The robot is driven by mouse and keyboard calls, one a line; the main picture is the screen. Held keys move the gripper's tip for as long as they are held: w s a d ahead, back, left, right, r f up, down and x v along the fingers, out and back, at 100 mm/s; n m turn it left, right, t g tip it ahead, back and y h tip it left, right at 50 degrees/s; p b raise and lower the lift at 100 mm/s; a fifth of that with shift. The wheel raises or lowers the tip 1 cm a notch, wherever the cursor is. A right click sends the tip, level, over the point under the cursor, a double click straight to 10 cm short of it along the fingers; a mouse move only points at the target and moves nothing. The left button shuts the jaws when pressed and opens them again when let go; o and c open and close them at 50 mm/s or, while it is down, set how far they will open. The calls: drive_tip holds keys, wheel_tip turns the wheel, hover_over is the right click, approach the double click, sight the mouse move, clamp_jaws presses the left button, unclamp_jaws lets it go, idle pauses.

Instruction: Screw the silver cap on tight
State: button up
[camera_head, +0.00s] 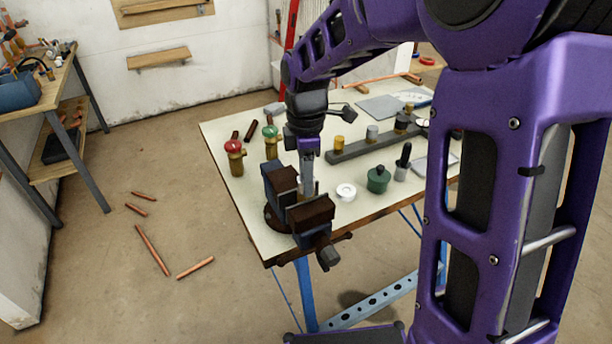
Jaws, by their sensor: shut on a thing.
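A dark bench vise (310,213) stands at the near left corner of the pale worktable. My gripper (307,190) points straight down at the vise, with its tips between or just behind the jaws. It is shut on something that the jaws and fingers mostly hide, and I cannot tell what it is. A silver-grey cap-like piece (372,132) stands on a dark rail (375,147) behind the vise, between a brass piece (339,144) and a dark piece (403,120). I cannot tell whether it is the task's silver cap.
A white ring (346,192), a green pot (377,180) and a grey holder with a black handle (402,165) stand right of the vise. Brass valves with a red knob (234,147) and a green knob (271,132) stand left. Copper pipes (152,250) lie on the floor.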

clamp_jaws()
drive_tip(key=m, duration=1.3)
drive_tip(key=shift+m, duration=0.3)
drive_tip(key=m, duration=1)
drive_tip(key=shift+f+m, duration=0.1)
drive_tip(key=shift+m, duration=0.2)
drive_tip(key=m, duration=0.6)
drive_tip(key=shift+m, duration=0.4)
drive_tip(key=o, duration=0.9)
unclamp_jaws()
